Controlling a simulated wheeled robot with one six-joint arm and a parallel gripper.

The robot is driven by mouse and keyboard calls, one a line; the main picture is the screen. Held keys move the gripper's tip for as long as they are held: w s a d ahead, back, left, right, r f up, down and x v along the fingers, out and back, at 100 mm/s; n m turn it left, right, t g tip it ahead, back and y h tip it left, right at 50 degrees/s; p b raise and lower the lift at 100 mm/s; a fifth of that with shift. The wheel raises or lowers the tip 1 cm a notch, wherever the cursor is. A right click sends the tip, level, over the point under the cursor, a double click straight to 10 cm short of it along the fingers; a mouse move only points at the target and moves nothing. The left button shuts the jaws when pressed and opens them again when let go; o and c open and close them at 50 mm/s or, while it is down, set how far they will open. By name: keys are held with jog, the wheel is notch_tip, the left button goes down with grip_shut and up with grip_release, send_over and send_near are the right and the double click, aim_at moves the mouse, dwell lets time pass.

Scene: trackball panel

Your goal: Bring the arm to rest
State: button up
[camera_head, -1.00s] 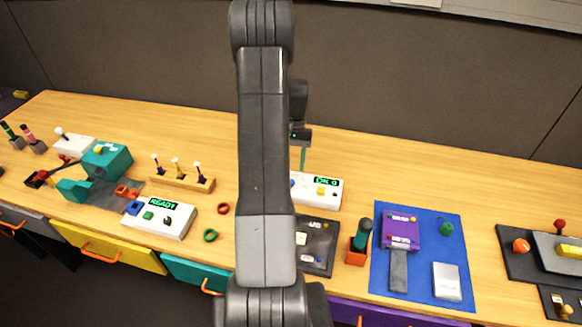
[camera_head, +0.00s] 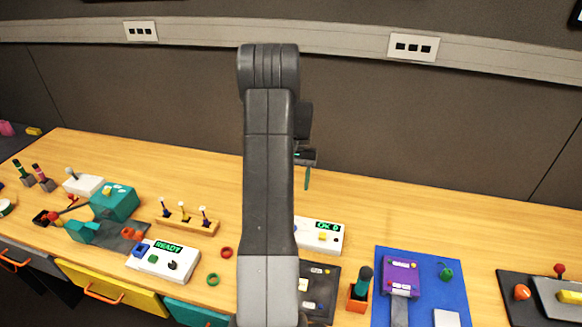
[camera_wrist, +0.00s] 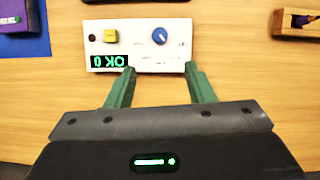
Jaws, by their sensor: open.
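My arm (camera_head: 268,180) stands upright across the middle of the head view. My gripper (camera_head: 307,178) shows just right of it, partly hidden, above the table and clear of the white box (camera_head: 330,247). In the wrist view my gripper (camera_wrist: 160,69) has its two green fingers spread wide with nothing between them. Beyond the fingertips lies the same white box (camera_wrist: 145,52), with a yellow button (camera_wrist: 110,36), a blue knob (camera_wrist: 160,36) and a green display reading OK 0.
The wooden table (camera_head: 390,205) carries a READY box (camera_head: 160,262), a teal device (camera_head: 114,202), a wooden rack (camera_head: 185,222) with several small levers, a dark panel (camera_head: 320,300) partly behind my arm, and a blue mat (camera_head: 440,275). The back of the table is clear.

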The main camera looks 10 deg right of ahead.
jog(key=b+x, duration=0.7)
jog(key=x, duration=0.7)
jog(key=shift+r, duration=0.1)
jog(key=shift+r, duration=0.15)
